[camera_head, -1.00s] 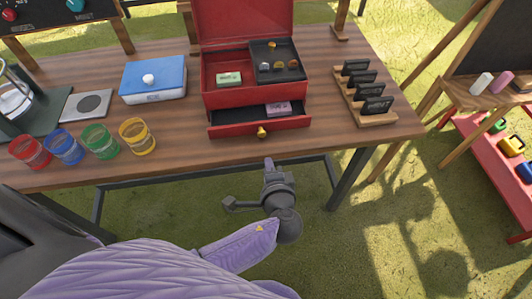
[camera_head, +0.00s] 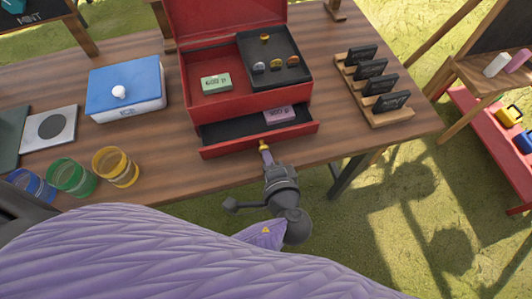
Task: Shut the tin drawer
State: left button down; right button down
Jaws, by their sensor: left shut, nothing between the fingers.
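The red tin (camera_head: 197,117) stands on the wooden table with its lid up. Its front drawer (camera_head: 228,145) is pulled out and holds a pink bundle of notes (camera_head: 279,115). My left gripper (camera_head: 266,152) is shut and empty. Its fingertips are at the yellow knob (camera_head: 264,145) on the drawer front; I cannot tell whether they touch it. The tin's upper part holds a green bundle of notes (camera_head: 216,82) and a black coin tray (camera_head: 290,73) with several coins. My right gripper is not in view.
A blue-lidded box (camera_head: 127,85) and several coloured glass jars, one yellow (camera_head: 116,167), stand left of the tin. A wooden rack (camera_head: 372,100) with black cards stands to the right. The tabletop beside the drawer is clear.

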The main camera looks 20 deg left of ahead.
aim_at(260, 136)
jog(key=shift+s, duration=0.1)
pick_arm(q)
jog(key=w+a, duration=0.1)
jog(key=w, duration=0.1)
jog(key=w+a, duration=0.2)
jog(key=shift+w+a, duration=0.15)
jog(key=shift+w, duration=0.25)
jog(key=shift+w+a, duration=0.1)
jog(key=shift+w, duration=0.1)
jog(key=shift+r, duration=0.1)
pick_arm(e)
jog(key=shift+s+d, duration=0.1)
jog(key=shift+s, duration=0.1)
